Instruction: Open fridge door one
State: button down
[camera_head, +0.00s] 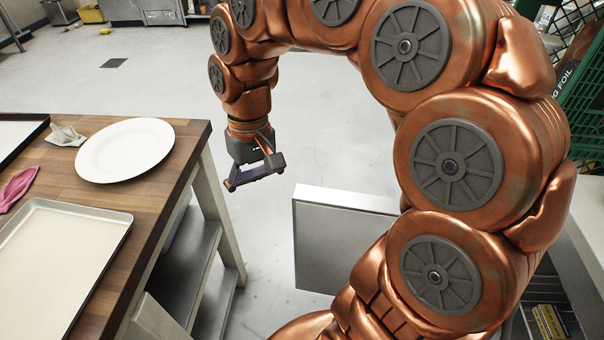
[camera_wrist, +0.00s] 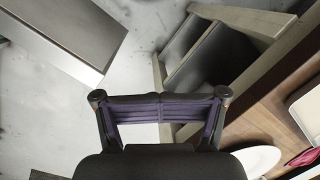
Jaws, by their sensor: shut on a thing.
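A pale grey panel with a light top edge, which looks like a fridge door (camera_head: 340,245), stands out into the aisle in the head view, swung out from the counter side at right. Its hinge side is hidden behind my arm. The panel also shows at the upper left of the wrist view (camera_wrist: 65,35). My gripper (camera_head: 255,177) hangs left of the panel's free edge, apart from it, between the panel and the wooden table. In the wrist view its purple finger pads (camera_wrist: 160,108) meet in the middle, with nothing visible between them.
A wooden table (camera_head: 185,150) at left bears a white plate (camera_head: 125,150), a metal tray (camera_head: 60,262) and a pink cloth (camera_head: 17,188). Grey shelves (camera_head: 187,260) sit under it. A green crate (camera_head: 585,110) is at right.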

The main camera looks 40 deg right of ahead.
jog(key=w+d+f+m+y, duration=0.1)
jog(key=w+d+m, duration=0.1)
jog(key=w+d, duration=0.4)
jog(key=w+d+f+m, duration=0.15)
jog(key=w+d, duration=0.25)
jog(key=w, duration=0.4)
jog(key=w+d+f+m, duration=0.2)
jog(key=d+f+m, duration=0.1)
jog(key=d, duration=0.4)
jog(key=w+d+f+m, duration=0.2)
jog(key=d+f, duration=0.2)
jog(key=d, duration=0.3)
jog(key=s+a+f+p, duration=0.2)
jog(key=s+a+f, duration=0.2)
jog(key=f, duration=0.5)
jog(key=shift+s+a+f, duration=0.2)
jog(key=shift+s+f, duration=0.15)
jog(key=shift+s, duration=0.05)
jog(key=shift+m, duration=0.25)
